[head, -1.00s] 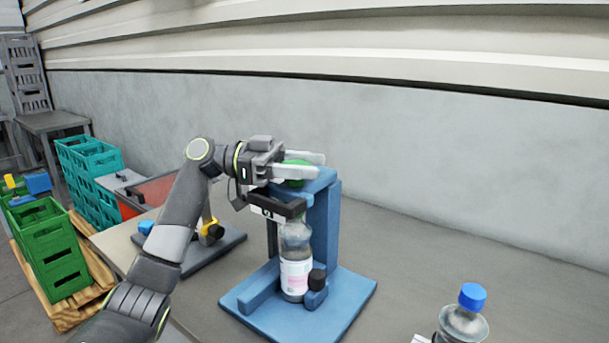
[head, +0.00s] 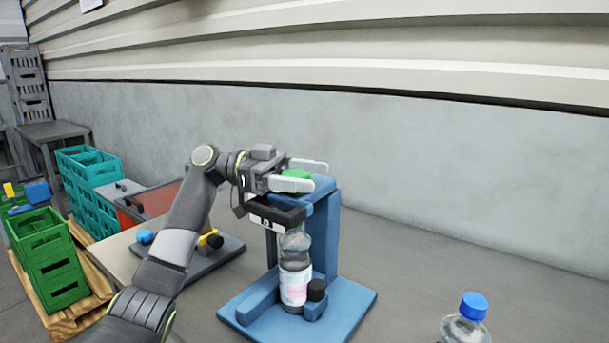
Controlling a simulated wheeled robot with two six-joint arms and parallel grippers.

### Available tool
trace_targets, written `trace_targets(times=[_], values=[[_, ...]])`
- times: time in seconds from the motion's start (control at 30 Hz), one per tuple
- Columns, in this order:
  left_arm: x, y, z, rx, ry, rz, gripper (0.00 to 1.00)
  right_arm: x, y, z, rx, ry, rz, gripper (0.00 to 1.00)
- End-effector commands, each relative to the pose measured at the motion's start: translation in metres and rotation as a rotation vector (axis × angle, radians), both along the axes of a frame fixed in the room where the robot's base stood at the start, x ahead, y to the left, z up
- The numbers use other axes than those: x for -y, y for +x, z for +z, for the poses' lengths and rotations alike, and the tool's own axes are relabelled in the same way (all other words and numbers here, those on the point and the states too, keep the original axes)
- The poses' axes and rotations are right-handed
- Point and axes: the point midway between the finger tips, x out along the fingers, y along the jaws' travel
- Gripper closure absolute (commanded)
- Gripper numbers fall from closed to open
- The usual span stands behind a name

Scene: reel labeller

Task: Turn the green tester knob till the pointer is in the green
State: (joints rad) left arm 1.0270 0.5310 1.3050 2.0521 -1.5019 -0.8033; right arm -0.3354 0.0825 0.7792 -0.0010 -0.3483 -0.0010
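The green knob (head: 297,174) sits on top of the blue tester stand (head: 327,225). My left gripper (head: 308,176) reaches in level from the left, its pale fingers on either side of the knob. The fingers look open; whether they touch the knob cannot be made out. The near finger hides the knob's lower front. A clear bottle (head: 295,262) with a white and pink label stands upright in the stand, under a black bracket (head: 275,213). I see no pointer or green zone in this view. My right gripper is not in view.
Another bottle with a blue cap (head: 473,306) stands at the front right of the grey table (head: 430,262). A dark plate with a yellow-and-black part (head: 210,240) lies left of the stand. Green crates (head: 48,258) and teal crates (head: 88,185) stand at the left.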

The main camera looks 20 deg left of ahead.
Motion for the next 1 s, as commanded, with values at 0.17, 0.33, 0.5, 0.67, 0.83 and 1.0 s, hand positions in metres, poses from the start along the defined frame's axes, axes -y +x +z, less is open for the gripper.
trace_targets(times=[0.17,0.33,0.5,0.67,0.83,1.0], values=[[0.000,0.000,0.001,0.001,0.000,0.001,0.28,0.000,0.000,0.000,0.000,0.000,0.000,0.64],[-0.010,0.001,0.000,0.000,0.001,0.003,0.28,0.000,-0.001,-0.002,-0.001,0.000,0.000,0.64],[-0.042,0.003,0.000,0.000,0.001,0.006,0.28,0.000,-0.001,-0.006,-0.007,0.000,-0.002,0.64],[-0.082,0.005,0.000,0.000,0.000,0.006,0.28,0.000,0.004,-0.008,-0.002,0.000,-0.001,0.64],[-0.122,0.006,0.000,0.000,-0.001,0.005,0.28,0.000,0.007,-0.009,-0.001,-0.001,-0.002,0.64],[-0.150,0.007,0.001,0.001,-0.002,0.003,0.28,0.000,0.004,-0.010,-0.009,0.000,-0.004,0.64]])
